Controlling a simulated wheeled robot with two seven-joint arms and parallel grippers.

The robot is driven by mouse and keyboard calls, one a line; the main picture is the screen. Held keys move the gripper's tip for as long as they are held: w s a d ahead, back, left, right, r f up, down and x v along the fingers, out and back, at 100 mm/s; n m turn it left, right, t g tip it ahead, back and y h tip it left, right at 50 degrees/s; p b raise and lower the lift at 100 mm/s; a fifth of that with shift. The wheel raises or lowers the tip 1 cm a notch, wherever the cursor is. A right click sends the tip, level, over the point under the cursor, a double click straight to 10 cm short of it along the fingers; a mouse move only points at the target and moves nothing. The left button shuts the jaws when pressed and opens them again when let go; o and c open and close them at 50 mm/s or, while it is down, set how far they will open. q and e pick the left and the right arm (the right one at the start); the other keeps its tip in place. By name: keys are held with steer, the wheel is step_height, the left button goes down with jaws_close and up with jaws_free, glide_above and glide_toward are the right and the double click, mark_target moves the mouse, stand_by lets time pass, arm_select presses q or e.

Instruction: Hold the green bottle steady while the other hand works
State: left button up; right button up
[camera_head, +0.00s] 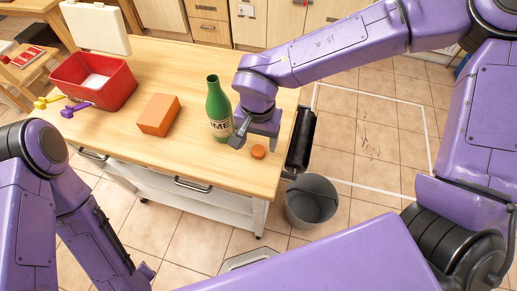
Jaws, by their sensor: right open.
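A green bottle (219,108) with a pale label stands upright near the right end of the wooden table. My right gripper (252,140) is open and low over the table, just right of the bottle. One finger reaches close to the bottle's label; I cannot tell whether it touches. A small orange-brown disc (258,152) lies on the table just in front of this gripper. My left arm comes in at the left, below the table's front edge; its gripper cannot be made out.
An orange block (158,114) lies left of the bottle on the wooden table (190,60). A red bin (94,80) stands farther left, with yellow and purple items before it. A grey bucket (311,201) is on the floor past the table's right edge.

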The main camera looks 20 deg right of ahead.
mark_target(258, 150)
step_height(258, 150, down, 4)
steer(key=shift+s+r, duration=0.1)
steer(key=shift+r, duration=0.15)
steer(key=c, duration=1.1)
step_height(258, 150, up, 10)
steer(key=shift+r, duration=0.1)
